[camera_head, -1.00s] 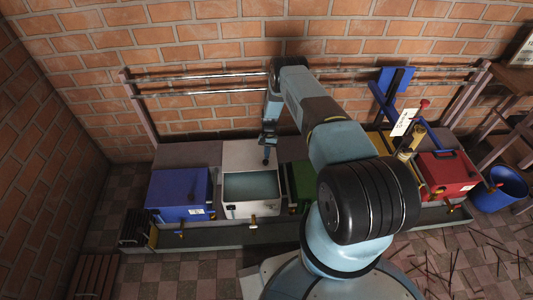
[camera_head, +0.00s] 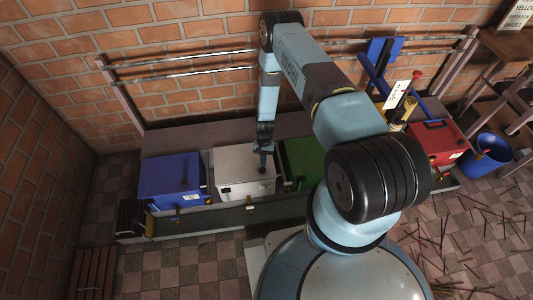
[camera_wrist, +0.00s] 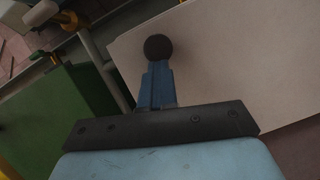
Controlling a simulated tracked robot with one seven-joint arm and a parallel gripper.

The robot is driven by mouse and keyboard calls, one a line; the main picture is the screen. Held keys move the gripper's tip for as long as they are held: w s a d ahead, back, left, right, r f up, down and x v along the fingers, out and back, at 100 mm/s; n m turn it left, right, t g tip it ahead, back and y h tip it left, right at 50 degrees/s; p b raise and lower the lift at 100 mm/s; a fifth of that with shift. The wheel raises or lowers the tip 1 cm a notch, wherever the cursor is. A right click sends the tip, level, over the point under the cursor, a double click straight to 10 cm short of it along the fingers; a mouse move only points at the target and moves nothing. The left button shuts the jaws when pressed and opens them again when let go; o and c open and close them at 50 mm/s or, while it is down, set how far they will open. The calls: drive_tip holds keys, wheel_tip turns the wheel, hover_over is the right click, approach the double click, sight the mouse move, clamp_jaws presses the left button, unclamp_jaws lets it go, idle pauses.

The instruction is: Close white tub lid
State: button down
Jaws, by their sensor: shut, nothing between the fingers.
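The white tub (camera_head: 245,190) stands between the blue tub and the green tub in the head view. Its white lid (camera_head: 236,160) lies down over the top, and no opening shows. My gripper (camera_head: 263,168) is shut and points down at the right part of the lid. In the wrist view the pale lid (camera_wrist: 220,50) fills the upper right. A dark round ball at the tip of my gripper (camera_wrist: 160,52) appears over the lid near its edge. I cannot tell whether it touches the lid.
A blue tub (camera_head: 172,178) is at the left and a green tub (camera_head: 303,160) close at the right. A red tub (camera_head: 437,140) and a blue bucket (camera_head: 484,155) are farther right. Metal rails (camera_head: 190,67) run along the brick wall behind.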

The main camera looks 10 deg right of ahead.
drive_tip(key=shift+s+f, duration=0.1)
drive_tip(key=shift+s, duration=0.35)
drive_tip(key=shift+d, duration=0.1)
